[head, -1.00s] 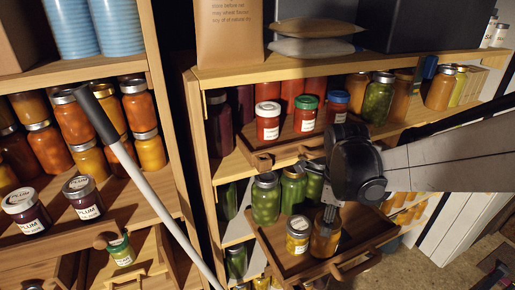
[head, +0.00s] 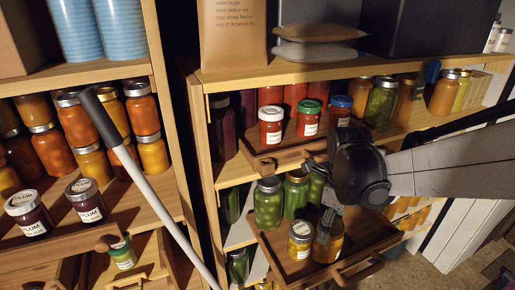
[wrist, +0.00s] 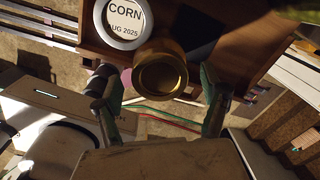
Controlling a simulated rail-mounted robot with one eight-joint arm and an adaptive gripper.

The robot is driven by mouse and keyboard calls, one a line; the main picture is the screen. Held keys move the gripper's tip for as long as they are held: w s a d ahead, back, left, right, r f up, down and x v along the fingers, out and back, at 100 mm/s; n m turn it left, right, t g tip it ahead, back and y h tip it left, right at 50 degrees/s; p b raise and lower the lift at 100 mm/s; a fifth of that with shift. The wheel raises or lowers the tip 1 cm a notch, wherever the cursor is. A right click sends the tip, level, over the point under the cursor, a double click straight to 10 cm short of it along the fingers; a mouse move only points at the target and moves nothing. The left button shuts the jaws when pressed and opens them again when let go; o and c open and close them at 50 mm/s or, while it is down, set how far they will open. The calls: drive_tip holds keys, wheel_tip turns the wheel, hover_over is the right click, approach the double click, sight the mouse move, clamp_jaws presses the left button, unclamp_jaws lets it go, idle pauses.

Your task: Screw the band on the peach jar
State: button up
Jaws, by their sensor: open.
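The peach jar (head: 328,247), amber with a gold top, stands on a pulled-out wooden shelf tray (head: 278,262) at lower centre right of the head view. In the wrist view its round gold top (wrist: 162,76) shows as a gold ring around a darker centre; I cannot tell how far the band is turned. My gripper (head: 327,221) is pointed down at the jar's top. In the wrist view my gripper (wrist: 162,92) is open, with one finger on each side of the gold top and visible gaps. The fingertips partly hide the jar's top in the head view.
A jar labelled CORN (head: 300,238) stands close at the peach jar's left; its white-rimmed lid (wrist: 124,18) is close by in the wrist view. Green jars (head: 267,203) stand behind. An upper tray (head: 262,158) holds several jars. Floor at the right is mostly clear.

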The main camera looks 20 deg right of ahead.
wheel_tip(320, 180, up, 12)
drive_tip(key=s+a+f+n+t, duration=0.1)
drive_tip(key=a+n, duration=0.4)
drive_tip(key=n, duration=0.7)
drive_tip(key=s+a+f+n+t, duration=0.2)
drive_tip(key=s+a+n+t, duration=0.1)
drive_tip(key=n, duration=0.9)
drive_tip(key=a+t, duration=0.1)
drive_tip(key=a, duration=0.1)
drive_tip(key=shift+s+a+t+b, duration=0.3)
drive_tip(key=shift+t+b, duration=0.05)
drive_tip(key=shift+t, duration=0.05)
drive_tip(key=shift+o, duration=0.2)
drive_tip(key=n, duration=0.1)
drive_tip(key=a+n, duration=0.1)
drive_tip(key=n, duration=0.1)
drive_tip(key=n+t, duration=0.1)
drive_tip(key=shift+s+a+f, duration=0.15)
drive_tip(key=shift+s+f, duration=0.1)
drive_tip(key=shift+r, duration=0.1)
